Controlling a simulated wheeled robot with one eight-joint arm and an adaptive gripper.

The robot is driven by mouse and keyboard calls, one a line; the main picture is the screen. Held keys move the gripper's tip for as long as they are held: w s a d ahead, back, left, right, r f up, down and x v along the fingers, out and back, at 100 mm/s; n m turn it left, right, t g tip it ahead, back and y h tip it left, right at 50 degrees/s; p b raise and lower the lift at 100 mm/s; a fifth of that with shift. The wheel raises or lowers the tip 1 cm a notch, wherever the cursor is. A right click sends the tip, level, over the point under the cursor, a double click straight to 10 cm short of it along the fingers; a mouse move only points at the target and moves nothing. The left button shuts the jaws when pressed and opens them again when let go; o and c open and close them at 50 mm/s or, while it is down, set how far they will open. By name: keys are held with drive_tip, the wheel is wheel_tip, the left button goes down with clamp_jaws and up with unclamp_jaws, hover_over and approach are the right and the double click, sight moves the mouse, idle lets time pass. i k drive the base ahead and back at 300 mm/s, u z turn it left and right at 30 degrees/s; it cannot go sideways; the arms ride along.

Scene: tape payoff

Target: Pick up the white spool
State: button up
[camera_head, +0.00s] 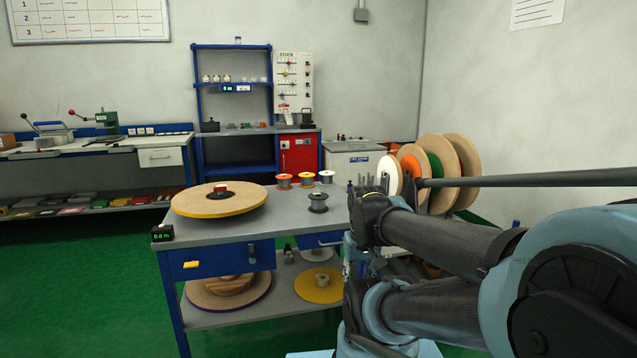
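A small white spool (326,177) stands upright at the back right of the blue-framed table, at the right end of a short row. An orange spool (284,181) and a yellow spool (307,180) stand to its left. A dark grey spool (318,203) stands in front of the row. My gripper (368,184) is to the right of the white spool in the picture, apart from it and nearer to me. My arm hides much of the gripper, and its opening is too small and dark to tell. I see nothing clearly held in it.
A wide wooden disc (220,203) with a red item on it covers the table's left part. A small display (162,233) sits at the front left corner. Large reels (453,170) hang on a rod (530,179) at right. The table's front middle is clear.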

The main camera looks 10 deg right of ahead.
sight(326, 177)
drive_tip(key=i, duration=0.85)
